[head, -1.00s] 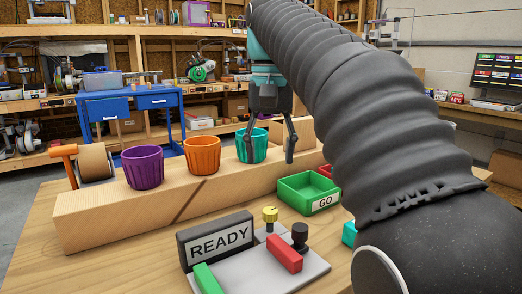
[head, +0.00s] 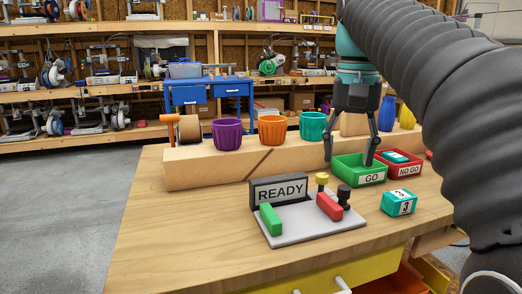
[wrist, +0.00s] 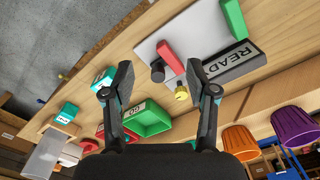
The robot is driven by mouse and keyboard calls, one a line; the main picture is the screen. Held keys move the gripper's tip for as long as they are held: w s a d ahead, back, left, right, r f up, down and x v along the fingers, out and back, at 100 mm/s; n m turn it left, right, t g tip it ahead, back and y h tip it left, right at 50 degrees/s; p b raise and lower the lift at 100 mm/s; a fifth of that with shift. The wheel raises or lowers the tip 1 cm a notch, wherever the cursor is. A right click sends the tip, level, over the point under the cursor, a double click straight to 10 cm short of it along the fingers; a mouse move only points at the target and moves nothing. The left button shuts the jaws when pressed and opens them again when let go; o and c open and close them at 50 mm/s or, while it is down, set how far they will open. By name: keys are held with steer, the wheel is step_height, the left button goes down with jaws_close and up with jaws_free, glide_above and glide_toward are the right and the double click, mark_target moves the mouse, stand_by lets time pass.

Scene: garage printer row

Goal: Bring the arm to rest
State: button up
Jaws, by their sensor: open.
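My gripper (head: 349,158) is open and empty in the head view, its two fingers hanging apart just above and in front of the green GO tray (head: 345,172). My dark ribbed arm comes in from the upper right and hides part of the table's right side.
A READY sign (head: 280,191) stands on a grey plate with green and red blocks. A teal numbered block (head: 398,202) sits right of it. The red NO GO tray (head: 403,170) holds a teal piece. Purple (head: 227,134), orange (head: 271,130) and teal (head: 313,126) cups stand on a wooden beam. The front left tabletop is clear.

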steer(key=s+f+n+t, duration=0.1)
steer(key=s+f+t, duration=0.1)
steer(key=s+f, duration=0.5)
steer(key=s+f+n+t, duration=0.2)
steer(key=s+f, duration=0.5)
steer(key=f, duration=1.2)
steer(key=shift+s+d+f+t, duration=0.25)
steer(key=shift+s+t, duration=0.1)
steer(key=shift+t, duration=0.35)
